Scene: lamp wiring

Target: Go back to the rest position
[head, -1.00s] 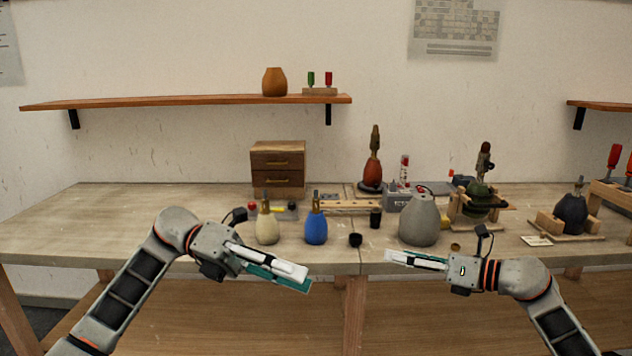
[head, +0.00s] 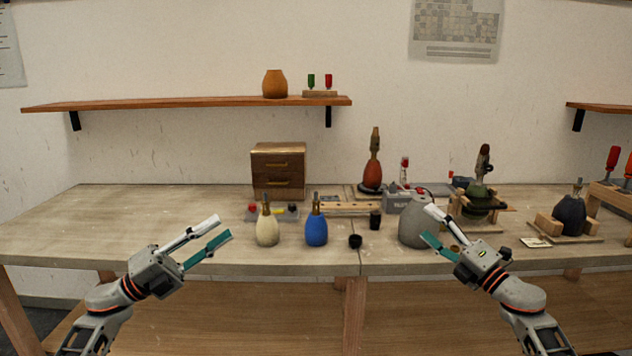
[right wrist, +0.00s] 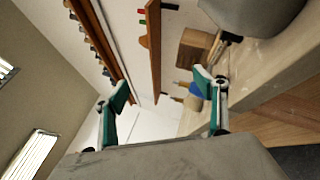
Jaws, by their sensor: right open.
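My left gripper (head: 222,229) is at the front left, in front of the bench edge, with its white and green fingers apart and nothing between them. My right gripper (head: 428,224) is at the front right, also open and empty, and its fingertips overlap the grey lamp body (head: 413,232) in the head view. In the right wrist view the right gripper (right wrist: 165,90) shows its two green fingers spread wide, with nothing held. I cannot tell how far its tips are from the grey body.
The bench (head: 110,225) holds a cream lamp body (head: 267,232), a blue one (head: 316,232), a small black cup (head: 355,241) and a wooden drawer box (head: 278,168). A red-brown lamp (head: 372,172) stands behind. The bench's left part is clear.

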